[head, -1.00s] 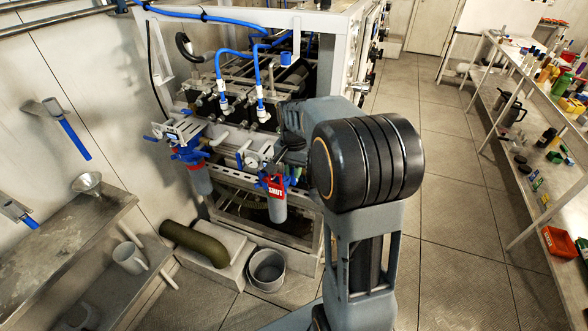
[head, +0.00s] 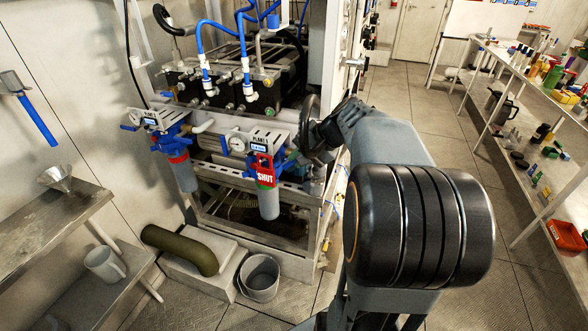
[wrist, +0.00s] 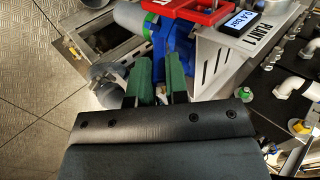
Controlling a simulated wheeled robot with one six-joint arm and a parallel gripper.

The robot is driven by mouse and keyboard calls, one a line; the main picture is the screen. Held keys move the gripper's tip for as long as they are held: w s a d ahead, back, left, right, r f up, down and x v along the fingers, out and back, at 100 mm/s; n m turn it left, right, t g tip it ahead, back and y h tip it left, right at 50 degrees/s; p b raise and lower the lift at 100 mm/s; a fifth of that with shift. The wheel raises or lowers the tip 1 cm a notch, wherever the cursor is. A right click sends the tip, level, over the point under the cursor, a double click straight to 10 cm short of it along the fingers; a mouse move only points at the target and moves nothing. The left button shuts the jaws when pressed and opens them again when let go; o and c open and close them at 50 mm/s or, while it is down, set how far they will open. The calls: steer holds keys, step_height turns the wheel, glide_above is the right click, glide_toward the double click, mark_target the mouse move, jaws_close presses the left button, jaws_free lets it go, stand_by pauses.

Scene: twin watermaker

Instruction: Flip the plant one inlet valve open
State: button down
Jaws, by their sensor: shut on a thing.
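The plant one filter unit (head: 268,200) hangs on the front of the white frame, with a blue head and pale bowl. Its red SHUT tag (head: 265,175) hangs on its front; the red part also shows in the wrist view (wrist: 205,12). The PLANT 1 plate (wrist: 238,48) carries a small pressure display (wrist: 239,22). My gripper (head: 298,155) is at the right side of this unit. In the wrist view its green fingertips (wrist: 160,88) are just below the blue head (wrist: 160,50), shut on the inlet valve handle, which the fingers mostly hide.
The plant two unit (head: 178,160) hangs to the left. A grey bucket (head: 260,275) and a green pipe bend (head: 180,248) are low in front. Shelves (head: 60,215) line the left wall. A long bench (head: 500,110) stands right; the floor aisle between is clear.

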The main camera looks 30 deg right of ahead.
mark_target(286, 169)
steer(key=f+t+y+b, duration=0.1)
steer(key=b, duration=0.2)
steer(key=f+t+y+b, duration=0.1)
steer(key=b, duration=0.2)
steer(key=s+d+f+t+y+b, duration=0.1)
steer(key=t+b, duration=0.1)
steer(key=b, duration=0.1)
steer(key=shift+s+d+f+y+b, duration=0.1)
steer(key=shift+y+b, duration=0.3)
steer(key=t+y+b, duration=0.1)
steer(key=b, duration=0.2)
steer(key=f+t+y+b, duration=0.1)
steer(key=t+y+b, duration=0.1)
steer(key=b, duration=0.1)
steer(key=shift+s+f, duration=0.1)
steer(key=shift+s, duration=0.05)
steer(key=shift+b, duration=0.35)
steer(key=c, duration=1.4)
jaws_free()
steer(key=shift+t, duration=0.3)
steer(key=p+v, duration=0.1)
steer(key=v, duration=1.3)
steer(key=shift+p, duration=0.35)
